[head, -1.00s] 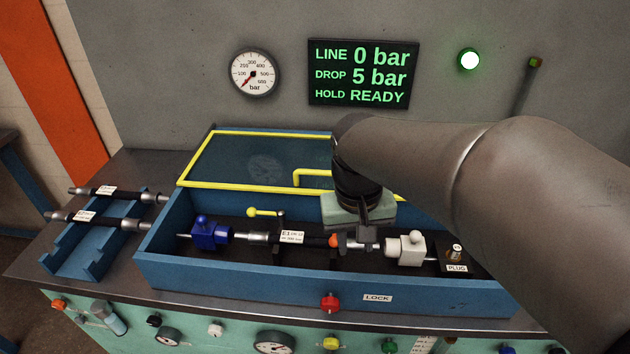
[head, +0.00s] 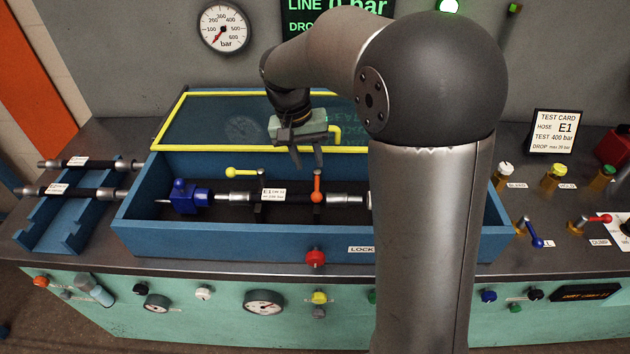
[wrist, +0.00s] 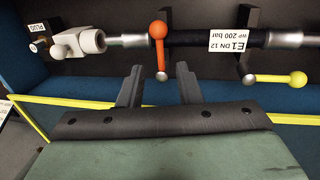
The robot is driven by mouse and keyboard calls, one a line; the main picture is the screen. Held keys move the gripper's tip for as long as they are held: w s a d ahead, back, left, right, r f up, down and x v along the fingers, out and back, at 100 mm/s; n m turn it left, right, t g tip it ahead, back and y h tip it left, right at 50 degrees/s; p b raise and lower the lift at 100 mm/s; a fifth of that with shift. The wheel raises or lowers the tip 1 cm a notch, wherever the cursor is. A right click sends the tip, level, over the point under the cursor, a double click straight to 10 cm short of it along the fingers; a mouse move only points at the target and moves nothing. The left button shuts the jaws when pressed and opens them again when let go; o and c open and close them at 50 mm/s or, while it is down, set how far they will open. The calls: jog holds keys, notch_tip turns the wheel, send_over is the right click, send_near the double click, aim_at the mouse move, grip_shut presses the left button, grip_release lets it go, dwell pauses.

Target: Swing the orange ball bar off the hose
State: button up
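The orange ball bar (head: 317,187) lies across the dark hose (head: 292,195) near its right end, its ball on the front side. In the wrist view the orange bar (wrist: 160,54) crosses the hose (wrist: 200,38), with its silver pivot on the rear side. A yellow ball bar (head: 243,173) lies alongside the hose, clear of it. My gripper (head: 308,165) is open and empty, fingers pointing down, above and behind the orange bar. In the wrist view the gripper's fingers (wrist: 158,70) appear either side of the bar's pivot end; contact does not show.
The blue trough (head: 200,240) has a yellow-framed clear lid (head: 200,149) raised behind. A blue clamp (head: 187,197) is at the hose's left. A white fitting (wrist: 88,42) and plug lie beyond its other end. My arm hides the trough's right part in the head view.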

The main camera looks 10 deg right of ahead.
aim_at(316, 187)
jog(key=f, duration=0.2)
jog(key=d+f, duration=0.1)
jog(key=f, duration=0.5)
jog(key=shift+s+d+f+p, duration=0.1)
jog(key=shift+s+d+p, duration=0.1)
jog(key=shift+d+p, duration=0.15)
jog(key=shift+a, duration=0.1)
grip_shut()
